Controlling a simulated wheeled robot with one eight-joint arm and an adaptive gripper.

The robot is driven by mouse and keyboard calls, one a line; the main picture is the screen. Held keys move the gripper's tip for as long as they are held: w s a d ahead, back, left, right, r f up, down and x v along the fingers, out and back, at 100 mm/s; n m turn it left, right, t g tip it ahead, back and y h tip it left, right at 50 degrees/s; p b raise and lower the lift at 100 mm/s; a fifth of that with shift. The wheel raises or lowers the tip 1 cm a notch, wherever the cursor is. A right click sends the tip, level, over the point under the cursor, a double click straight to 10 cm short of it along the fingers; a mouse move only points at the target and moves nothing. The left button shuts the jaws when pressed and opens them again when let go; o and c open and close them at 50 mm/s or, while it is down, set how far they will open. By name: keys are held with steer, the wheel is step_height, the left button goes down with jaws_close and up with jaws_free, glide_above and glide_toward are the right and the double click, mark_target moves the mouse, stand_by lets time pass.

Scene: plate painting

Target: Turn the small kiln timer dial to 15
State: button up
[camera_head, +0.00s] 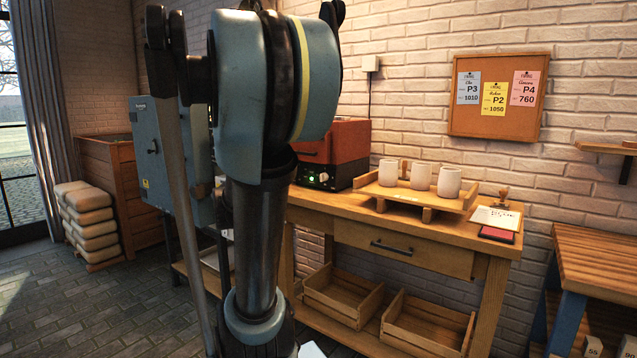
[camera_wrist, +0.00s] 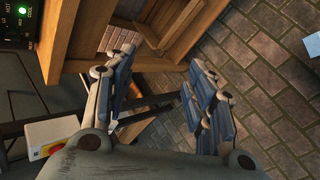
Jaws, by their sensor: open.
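The small red kiln (camera_head: 350,142) stands on the wooden bench, partly hidden behind my arm in the head view. Its dark control panel (camera_head: 318,178) faces front, with a lit green light and small pale round controls. The timer dial's setting is too small to read. In the wrist view, part of a dark panel (camera_wrist: 14,22) with a green light and the words HOT and COOL shows at the top left corner. My gripper (camera_wrist: 162,62) is open and empty, with its fingers apart, below and to the right of that panel. The head view does not show my gripper clearly.
A wooden rack (camera_head: 408,193) with three white cups stands right of the kiln on the bench (camera_head: 400,228). A stamp, card and red pad lie farther right. Wooden crates (camera_head: 345,290) sit below. A large blue-grey kiln (camera_head: 150,150) stands left. Paved floor (camera_wrist: 265,95) shows in the wrist view.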

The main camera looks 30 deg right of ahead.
steer(key=w+d+r+n+t+h, duration=0.1)
steer(key=w+d+r+n+h, duration=0.4)
steer(key=w+d+n, duration=0.35)
steer(key=n+t+h, duration=0.3)
steer(key=n, duration=0.5)
glide_toward(321, 179)
steer(key=x, duration=0.9)
steer(key=shift+w+d, duration=0.25)
steer(key=c, duration=1.1)
